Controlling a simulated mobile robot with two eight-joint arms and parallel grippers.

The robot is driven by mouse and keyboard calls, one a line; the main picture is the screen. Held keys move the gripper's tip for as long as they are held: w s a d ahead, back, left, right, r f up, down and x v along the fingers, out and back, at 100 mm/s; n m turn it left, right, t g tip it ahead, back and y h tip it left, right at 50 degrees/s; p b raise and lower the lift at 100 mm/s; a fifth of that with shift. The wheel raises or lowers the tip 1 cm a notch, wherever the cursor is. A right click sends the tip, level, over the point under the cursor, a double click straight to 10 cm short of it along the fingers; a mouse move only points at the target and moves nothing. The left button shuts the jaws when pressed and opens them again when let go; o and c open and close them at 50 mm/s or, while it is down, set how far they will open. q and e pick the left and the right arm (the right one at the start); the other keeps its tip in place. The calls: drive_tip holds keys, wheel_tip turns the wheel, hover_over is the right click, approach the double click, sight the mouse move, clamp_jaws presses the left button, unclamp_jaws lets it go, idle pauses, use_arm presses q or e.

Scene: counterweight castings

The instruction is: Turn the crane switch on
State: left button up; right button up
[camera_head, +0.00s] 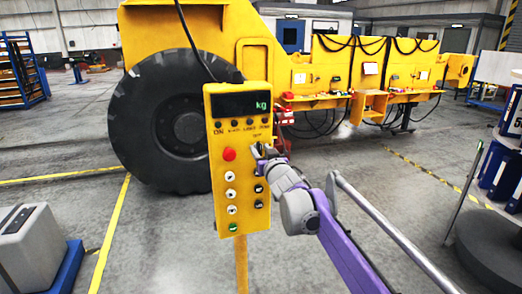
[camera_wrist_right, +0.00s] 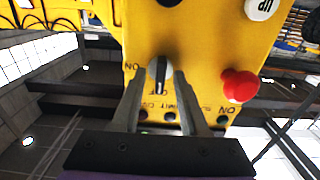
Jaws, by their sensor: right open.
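The yellow control box (camera_head: 240,190) stands on a yellow post with its face toward me. The crane switch appears as a grey rotary knob (camera_wrist_right: 160,70) with an "ON" label to its left in the right wrist view. Its grip bar runs roughly up and down in that view. My right gripper (camera_head: 260,150) is at the right side of the box face. Its open fingers (camera_wrist_right: 159,78) stand on either side of the knob; I cannot tell whether they touch it. In the head view the gripper mostly hides the knob. My left gripper is not in view.
A red button (camera_head: 229,154) sits left of the gripper, with white, black and green buttons below. A dark display (camera_head: 242,106) reads "kg". A large yellow vehicle with a black tyre (camera_head: 176,118) stands behind. A grey block (camera_head: 28,250) is at lower left.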

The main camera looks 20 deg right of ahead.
clamp_jaws()
idle(0.4)
drive_tip(key=shift+f+m+b, duration=0.15)
drive_tip(key=shift+m+b, duration=0.7)
drive_tip(key=shift+m, duration=0.25)
drive_tip(key=m+b, duration=0.1)
drive_tip(key=m, duration=0.2)
drive_tip(key=shift+d+m+b, duration=0.1)
drive_tip(key=shift+m+b, duration=0.2)
drive_tip(key=shift+b, duration=0.1)
drive_tip(key=m+b, duration=0.2)
drive_tip(key=m, duration=1)
drive_tip(key=shift+d+b, duration=0.1)
drive_tip(key=shift+b, duration=0.25)
